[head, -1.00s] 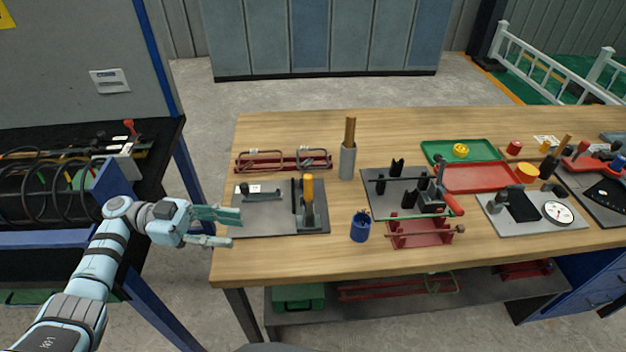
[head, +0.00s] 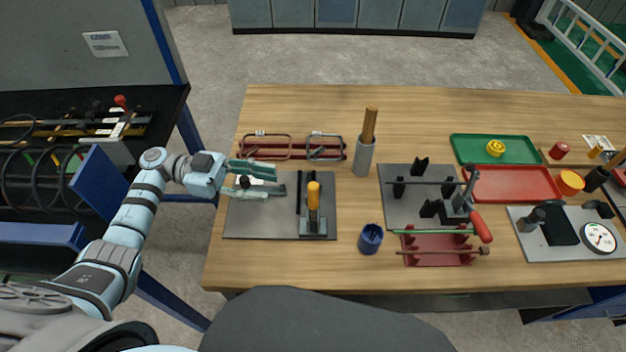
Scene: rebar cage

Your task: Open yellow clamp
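The yellow clamp (head: 314,206) is a toggle clamp with a yellow-capped handle. It stands on the right part of a dark grey plate (head: 262,226) at the left of the workbench, with its handle pointing up. My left gripper (head: 272,181) is open, its two teal fingers apart and pointing right. It is over the plate's upper left, to the left of the clamp and apart from it. Its fingers partly hide a small grey tool and a white label on the plate. My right gripper is not in view.
Behind the plate lies a red rack with frames (head: 290,148). A grey holder (head: 363,158) with a wooden handle stands right of it. A blue cup (head: 370,239) is right of the clamp. The bench's back strip is clear.

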